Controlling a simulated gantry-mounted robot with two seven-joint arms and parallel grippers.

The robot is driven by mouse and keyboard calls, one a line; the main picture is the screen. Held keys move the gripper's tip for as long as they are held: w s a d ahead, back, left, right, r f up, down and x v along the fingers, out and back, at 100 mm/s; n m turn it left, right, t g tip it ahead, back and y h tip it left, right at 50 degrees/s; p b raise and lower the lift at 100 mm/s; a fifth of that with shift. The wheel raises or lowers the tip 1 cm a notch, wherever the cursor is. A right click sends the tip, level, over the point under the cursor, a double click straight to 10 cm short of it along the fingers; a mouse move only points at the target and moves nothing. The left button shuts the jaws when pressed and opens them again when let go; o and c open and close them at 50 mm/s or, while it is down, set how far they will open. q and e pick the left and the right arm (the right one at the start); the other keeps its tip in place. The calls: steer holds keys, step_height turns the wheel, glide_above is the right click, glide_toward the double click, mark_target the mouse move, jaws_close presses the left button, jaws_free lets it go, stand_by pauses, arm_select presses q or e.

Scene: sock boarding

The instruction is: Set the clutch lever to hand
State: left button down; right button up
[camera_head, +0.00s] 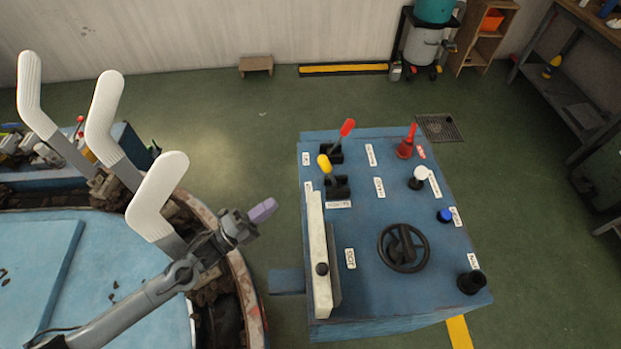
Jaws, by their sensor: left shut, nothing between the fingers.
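A blue control console (365,290) stands right of centre. It has a red-knobbed lever (346,128) and a yellow-knobbed lever (325,163), each in a black slotted base near its far left corner. The small labels are too blurred to read, so I cannot tell which lever is the clutch. The yellow lever tilts to the left, the red one to the upper right. My left gripper (263,210) is shut and empty, with purple fingertips, left of the console and apart from both levers. My right gripper is out of view.
The console also holds a long white bar (319,255), a black handwheel (403,247), a red handle (406,143), a white knob (421,173), a blue button (444,215) and a black knob (471,281). White sock-shaped boards (157,195) stand on the round machine at left, close to my left arm.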

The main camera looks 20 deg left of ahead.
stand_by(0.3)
arm_select(q)
steer(key=b, duration=0.2)
glide_toward(329, 174)
steer(key=w+d+r, duration=0.1)
steer(key=w+r, duration=0.3)
steer(key=r, duration=0.1)
steer(key=shift+d, duration=0.4)
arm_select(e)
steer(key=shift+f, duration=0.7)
arm_select(q)
steer(key=shift+w, duration=0.1)
